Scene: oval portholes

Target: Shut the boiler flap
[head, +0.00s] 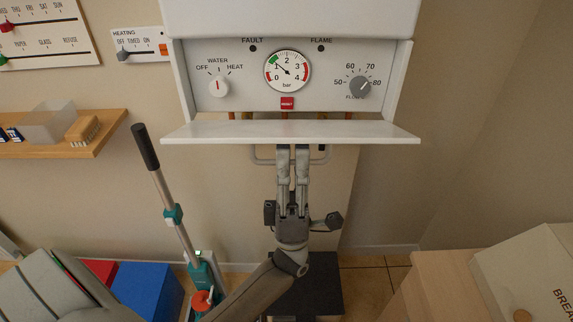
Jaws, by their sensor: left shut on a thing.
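The boiler (285,18) hangs on the wall with its control panel showing. The white boiler flap (225,131) is open and sticks out below the panel like a shelf, seen nearly edge-on. A grey bar handle (259,161) hangs under the flap's front edge. My left gripper (292,152) comes up from below and is shut on the handle, with its fingertips just under the flap; they hide the handle's middle. My right gripper is not in view.
The panel has a gauge (287,71), a water knob (218,86), a flow knob (360,87) and a red button (287,103). A wooden shelf (98,136) is at left. An upright cleaner (176,222) stands left of my arm. A bread box (530,275) is at lower right.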

